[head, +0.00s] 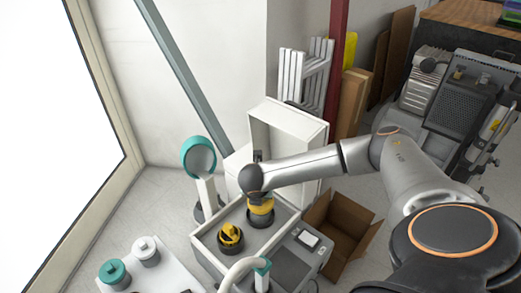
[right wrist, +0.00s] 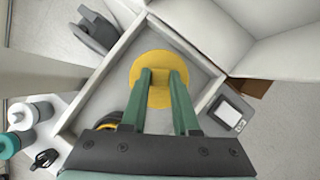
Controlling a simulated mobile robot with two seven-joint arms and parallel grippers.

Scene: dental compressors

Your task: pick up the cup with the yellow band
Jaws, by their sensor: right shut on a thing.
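The cup with the yellow band (head: 260,216) is in the shallow white-rimmed tray (head: 205,243) on top of the grey unit, showing yellow above a dark lower part. My right gripper (head: 258,192) comes down on it from above and is shut on it. In the right wrist view, the cup's round yellow top (right wrist: 158,60) lies between and under the green fingers (right wrist: 160,75). I cannot tell whether its base touches the tray. A second black-and-yellow object (head: 230,238) stands nearer in the same tray, partly hidden behind a finger in the wrist view. My left gripper is not in view.
A raised white lid (head: 290,120) stands behind the tray. An open cardboard box (head: 340,228) is to its right, and a teal-rimmed round head (head: 198,157) on a white stand is to its left. White and teal lidded jars (head: 146,252) stand at the front left.

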